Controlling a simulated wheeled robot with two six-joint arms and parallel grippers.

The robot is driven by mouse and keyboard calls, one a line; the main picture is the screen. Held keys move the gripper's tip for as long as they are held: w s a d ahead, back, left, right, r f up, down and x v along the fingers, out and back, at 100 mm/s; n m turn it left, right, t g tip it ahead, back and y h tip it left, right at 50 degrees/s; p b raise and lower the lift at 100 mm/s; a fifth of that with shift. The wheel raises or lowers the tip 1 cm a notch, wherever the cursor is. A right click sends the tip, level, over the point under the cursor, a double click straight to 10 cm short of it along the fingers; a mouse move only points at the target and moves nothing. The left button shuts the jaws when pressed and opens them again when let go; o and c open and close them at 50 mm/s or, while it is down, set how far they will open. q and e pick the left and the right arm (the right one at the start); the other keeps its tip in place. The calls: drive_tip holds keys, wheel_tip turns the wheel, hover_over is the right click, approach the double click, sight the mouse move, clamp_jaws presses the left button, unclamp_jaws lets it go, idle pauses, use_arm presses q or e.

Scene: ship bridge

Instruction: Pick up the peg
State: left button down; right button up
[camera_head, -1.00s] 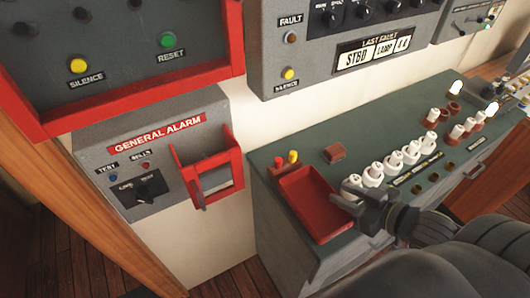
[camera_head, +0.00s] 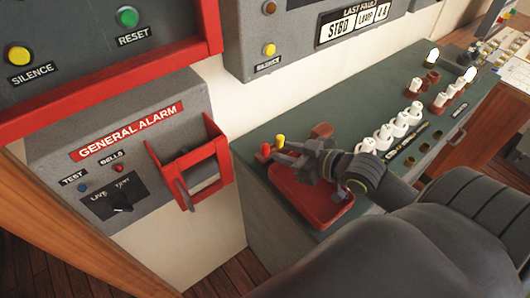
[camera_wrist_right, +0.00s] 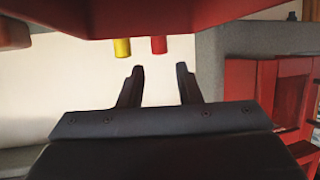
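Two small pegs stand at the left end of the grey-green console, a yellow one (camera_head: 280,140) and a red one (camera_head: 265,149). The yellow peg (camera_wrist_right: 122,47) and red peg (camera_wrist_right: 159,44) also show side by side in the right wrist view. My right gripper (camera_head: 282,153) is above the red tray, with its fingertips close to the pegs. In the right wrist view, the gripper (camera_wrist_right: 160,78) has its two dark fingers apart, with nothing between them. Both pegs appear beyond the fingertips, the red one nearly in line with the gap. My left gripper is not in view.
The red tray (camera_head: 322,217) lies under my right arm. A brown block (camera_head: 322,130) sits behind the gripper, and a row of white bottle-like pieces (camera_head: 383,136) stands to its right. The General Alarm box (camera_head: 110,150) with a red frame (camera_head: 216,152) is to the left.

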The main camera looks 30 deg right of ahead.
sight(265, 145)
drive_tip(key=shift+p+x, duration=0.55)
drive_tip(key=shift+x, duration=3.5)
drive_tip(key=shift+s+f, duration=0.1)
clamp_jaws()
